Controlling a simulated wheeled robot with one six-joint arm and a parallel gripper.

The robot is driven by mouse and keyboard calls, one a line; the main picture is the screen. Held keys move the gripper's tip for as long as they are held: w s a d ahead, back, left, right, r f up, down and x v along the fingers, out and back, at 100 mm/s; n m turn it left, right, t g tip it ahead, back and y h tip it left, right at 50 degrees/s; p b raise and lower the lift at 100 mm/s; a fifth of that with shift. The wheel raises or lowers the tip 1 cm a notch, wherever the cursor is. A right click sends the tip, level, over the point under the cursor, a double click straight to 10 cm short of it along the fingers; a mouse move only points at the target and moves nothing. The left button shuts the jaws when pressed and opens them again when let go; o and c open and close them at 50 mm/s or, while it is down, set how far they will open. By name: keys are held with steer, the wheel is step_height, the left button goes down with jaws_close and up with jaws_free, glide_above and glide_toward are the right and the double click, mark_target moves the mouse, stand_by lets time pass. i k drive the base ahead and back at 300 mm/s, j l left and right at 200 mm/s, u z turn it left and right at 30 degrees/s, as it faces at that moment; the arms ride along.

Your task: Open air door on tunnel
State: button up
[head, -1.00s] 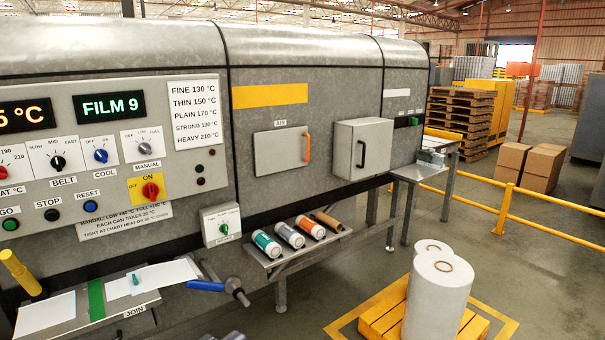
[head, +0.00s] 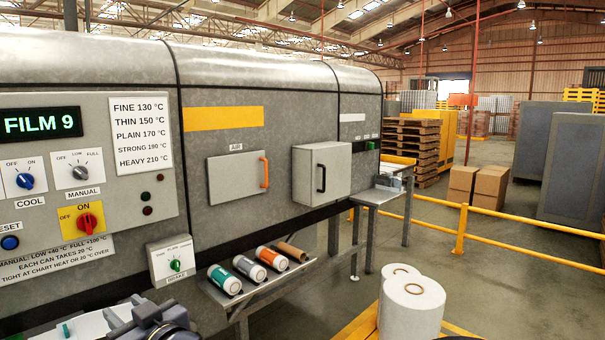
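The grey metal tunnel (head: 225,110) runs along the left and middle of the head view. The air door (head: 237,180) is a flat grey panel under the label "AIR", with an upright orange handle (head: 264,172) on its right side. It looks closed against the tunnel wall. At the bottom left, a dark grey part of my arm (head: 150,322) shows at the frame's edge, well below and left of the door. My gripper's fingers cannot be made out, so its opening is hidden. Nothing of mine touches the door.
A grey box (head: 321,174) with a black handle juts out right of the air door. A shelf of several cans (head: 246,267) sticks out below it. White film rolls (head: 411,305) stand on a yellow pallet at the lower right. Yellow rails (head: 462,228) bound the floor beyond.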

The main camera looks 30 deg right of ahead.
mark_target(233, 176)
steer(key=i+l+z, duration=0.15)
steer(key=i+l, duration=0.2)
steer(key=i+l+z, duration=0.2)
steer(key=i, duration=0.25)
steer(key=i+l+z, duration=0.15)
steer(key=i+l, duration=0.15)
steer(key=i, duration=0.15)
steer(key=i+l+z, duration=0.2)
steer(key=i, duration=0.2)
steer(key=i+l, duration=0.15)
steer(key=i, duration=0.3)
steer(key=i+l, duration=0.1)
steer(key=i, duration=0.4)
